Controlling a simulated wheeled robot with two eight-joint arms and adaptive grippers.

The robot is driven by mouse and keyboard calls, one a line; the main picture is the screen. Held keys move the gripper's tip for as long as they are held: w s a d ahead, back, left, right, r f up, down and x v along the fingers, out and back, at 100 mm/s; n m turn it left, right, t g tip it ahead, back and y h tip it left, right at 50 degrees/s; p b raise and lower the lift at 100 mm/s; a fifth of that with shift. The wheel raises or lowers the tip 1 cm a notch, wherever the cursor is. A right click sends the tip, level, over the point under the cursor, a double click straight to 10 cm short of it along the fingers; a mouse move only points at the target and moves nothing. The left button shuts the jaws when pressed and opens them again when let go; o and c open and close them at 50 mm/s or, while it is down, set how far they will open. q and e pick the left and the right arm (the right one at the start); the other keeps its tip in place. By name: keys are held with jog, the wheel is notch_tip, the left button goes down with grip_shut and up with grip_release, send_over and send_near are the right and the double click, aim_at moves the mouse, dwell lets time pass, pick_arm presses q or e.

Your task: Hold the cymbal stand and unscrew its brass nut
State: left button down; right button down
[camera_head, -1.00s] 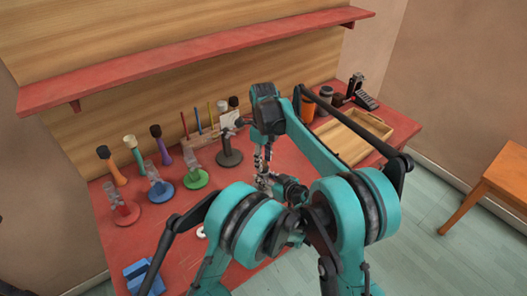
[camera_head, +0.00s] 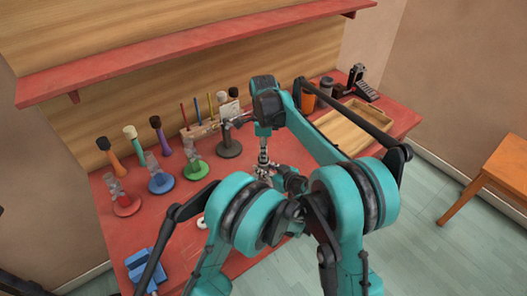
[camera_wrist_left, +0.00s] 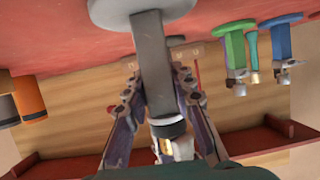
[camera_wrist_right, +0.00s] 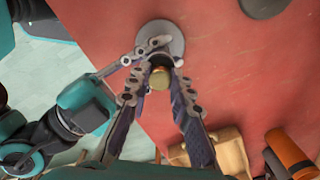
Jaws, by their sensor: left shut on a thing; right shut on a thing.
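The cymbal stand has a round light-grey base and a straight grey post (camera_wrist_left: 151,62) with a dark collar at its top. My left gripper (camera_wrist_left: 158,75) has its fingers on either side of the post and is shut on it. The brass nut (camera_wrist_right: 159,78) sits at the top of the post in the right wrist view, above the grey base (camera_wrist_right: 170,33). My right gripper (camera_wrist_right: 160,64) comes from above and is shut on the nut. In the head view my arms mostly hide the stand, and the right gripper (camera_head: 263,157) points straight down.
A dark stand (camera_head: 229,149) is behind to the left. A wooden tray (camera_head: 345,135), orange cup (camera_head: 308,102) and pedal (camera_head: 360,88) are on the right. A red shelf (camera_head: 200,50) hangs above.

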jog(key=n, duration=1.4)
jog(key=shift+n, duration=0.3)
jog(key=n, duration=1.1)
jog(key=shift+r, duration=0.1)
jog(key=n, duration=2.2)
jog(key=shift+n, duration=0.3)
